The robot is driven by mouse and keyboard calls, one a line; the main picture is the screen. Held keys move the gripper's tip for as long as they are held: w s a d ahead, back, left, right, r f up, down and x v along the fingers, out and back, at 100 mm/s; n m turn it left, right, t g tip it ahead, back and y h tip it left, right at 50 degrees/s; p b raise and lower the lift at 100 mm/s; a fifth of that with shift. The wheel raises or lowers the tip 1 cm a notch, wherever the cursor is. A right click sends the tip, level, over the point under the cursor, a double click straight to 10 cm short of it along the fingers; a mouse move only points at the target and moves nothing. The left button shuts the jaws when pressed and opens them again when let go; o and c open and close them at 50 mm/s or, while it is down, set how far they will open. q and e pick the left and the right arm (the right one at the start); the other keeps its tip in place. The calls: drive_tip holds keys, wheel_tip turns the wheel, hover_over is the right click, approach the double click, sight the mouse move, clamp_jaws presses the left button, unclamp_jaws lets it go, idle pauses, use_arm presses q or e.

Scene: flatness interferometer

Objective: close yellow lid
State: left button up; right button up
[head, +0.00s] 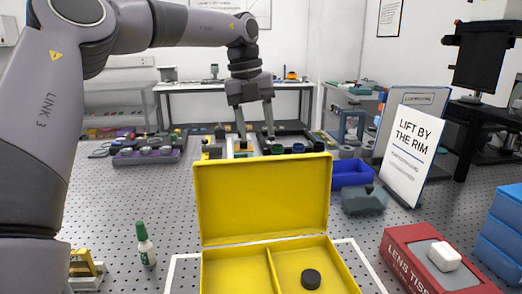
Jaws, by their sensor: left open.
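The yellow lid (262,197) stands upright, open, at the back of a yellow box (235,272). The box has two compartments with a divider between them. A small black round piece (311,279) lies in the right compartment, and the visible part of the left one is empty. The front of the box is cut off by the picture's lower edge. My left gripper (255,136) is open, fingers pointing down, above and behind the lid in the picture, apart from it. My right gripper is not in view.
A red lens tissue box (435,262) and blue bins (505,236) are at right. A "lift by the rim" sign (410,150) stands behind them. Trays of parts (150,155) lie further back.

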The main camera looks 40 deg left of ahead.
use_arm(q)
drive_tip(key=f, duration=0.6)
drive_tip(key=shift+w+d+f, duration=0.3)
drive_tip(key=shift+w+d, duration=0.05)
drive_tip(key=shift+d, duration=0.05)
clamp_jaws()
